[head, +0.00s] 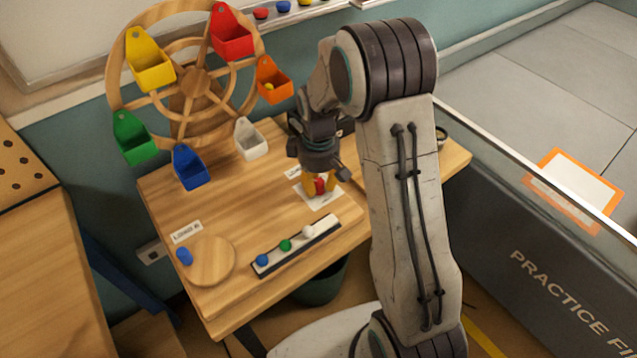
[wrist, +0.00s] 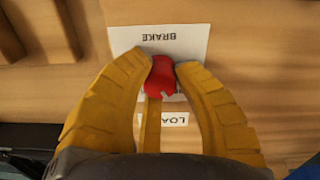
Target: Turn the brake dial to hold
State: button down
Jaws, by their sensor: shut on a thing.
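The red brake dial (wrist: 162,77) sits between the yellow fingertips of my gripper (wrist: 161,72) in the wrist view, with a finger touching each side. Under it lies a white card (wrist: 190,42) that reads BRAKE, upside down in this view. In the head view my gripper (head: 319,184) points down onto the wooden table (head: 235,215), and a bit of the red dial (head: 320,186) shows between its fingers. The fingers hide much of the dial and its card, so I cannot tell which setting it points to.
A wooden wheel (head: 197,88) with several coloured buckets stands at the table's back left. A black-and-white rack (head: 274,258) with blue, green and white pegs lies in front. A round wooden disc (head: 213,262) with a blue knob (head: 184,256) is at front left.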

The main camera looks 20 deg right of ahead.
aim_at(318, 182)
jog(key=m, duration=0.6)
jog(key=shift+f+b, duration=0.15)
jog(key=shift+b, duration=0.25)
jog(key=m, duration=0.6)
jog(key=shift+s, duration=0.1)
jog(key=c, duration=0.9)
grip_release()
jog(key=shift+r, duration=0.2)
notch_tip(318, 182, up, 12)
jog(key=shift+f, duration=0.1)
